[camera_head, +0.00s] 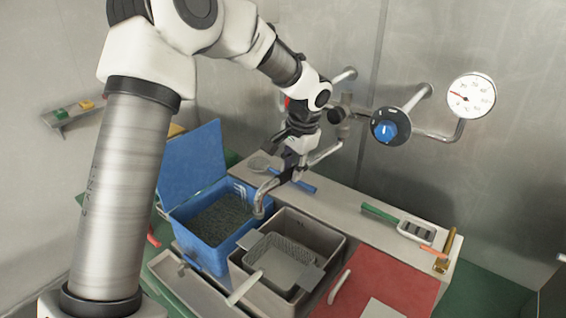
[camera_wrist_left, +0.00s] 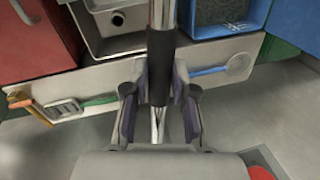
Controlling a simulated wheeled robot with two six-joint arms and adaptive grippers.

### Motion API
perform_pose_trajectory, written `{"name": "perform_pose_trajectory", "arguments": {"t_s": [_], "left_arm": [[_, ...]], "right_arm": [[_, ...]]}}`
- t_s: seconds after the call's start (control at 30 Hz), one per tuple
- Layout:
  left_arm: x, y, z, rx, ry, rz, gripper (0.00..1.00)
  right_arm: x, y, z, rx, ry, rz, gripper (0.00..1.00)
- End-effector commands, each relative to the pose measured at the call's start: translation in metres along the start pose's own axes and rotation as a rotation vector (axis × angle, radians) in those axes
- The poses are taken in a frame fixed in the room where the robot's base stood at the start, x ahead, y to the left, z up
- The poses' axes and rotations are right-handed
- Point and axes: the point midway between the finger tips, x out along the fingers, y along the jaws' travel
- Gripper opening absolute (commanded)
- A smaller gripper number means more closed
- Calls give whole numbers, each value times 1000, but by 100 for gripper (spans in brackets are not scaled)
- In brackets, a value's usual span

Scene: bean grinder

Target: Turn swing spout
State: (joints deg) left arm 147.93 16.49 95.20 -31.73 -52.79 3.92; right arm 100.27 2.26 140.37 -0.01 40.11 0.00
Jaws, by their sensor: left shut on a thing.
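The swing spout (camera_head: 264,192) is a metal pipe reaching out from the wall plumbing. Its curved outlet hangs near the gap between the blue bin and the sink. My left gripper (camera_head: 290,172) is shut on the spout partway along it. In the left wrist view the gripper fingers (camera_wrist_left: 160,110) sit on both sides of a black sleeve (camera_wrist_left: 161,68) on the spout. The fingers hide part of the spout. My right gripper is in neither view.
A blue bin (camera_head: 206,252) with an open lid holds dark grains. Beside it is a sink (camera_head: 325,240) with a strainer basket (camera_head: 283,262). A blue-knobbed valve (camera_head: 390,127) and a gauge (camera_head: 470,95) are on the wall. Utensils lie on the ledge (camera_head: 345,210).

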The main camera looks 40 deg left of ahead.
Motion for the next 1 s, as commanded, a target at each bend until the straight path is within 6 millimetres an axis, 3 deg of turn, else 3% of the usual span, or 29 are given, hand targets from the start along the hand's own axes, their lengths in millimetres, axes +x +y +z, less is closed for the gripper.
{"name": "perform_pose_trajectory", "arguments": {"t_s": [0.3, 0.8, 0.83, 0.87, 0.9, 1.0], "left_arm": [[-2, 26, -1, -129, -33, 2, 0], [-3, 30, -2, -151, -36, 2, 0], [-3, 30, -2, -151, -36, 2, 32], [-3, 30, -2, -151, -36, 2, 43], [-3, 30, -2, -151, -36, 2, 50], [-4, 29, -2, -151, -34, 2, 50]], "right_arm": [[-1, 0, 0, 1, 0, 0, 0], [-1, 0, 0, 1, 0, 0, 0], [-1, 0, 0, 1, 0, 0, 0], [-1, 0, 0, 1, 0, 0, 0], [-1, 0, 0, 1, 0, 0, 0], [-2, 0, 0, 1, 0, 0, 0]]}}
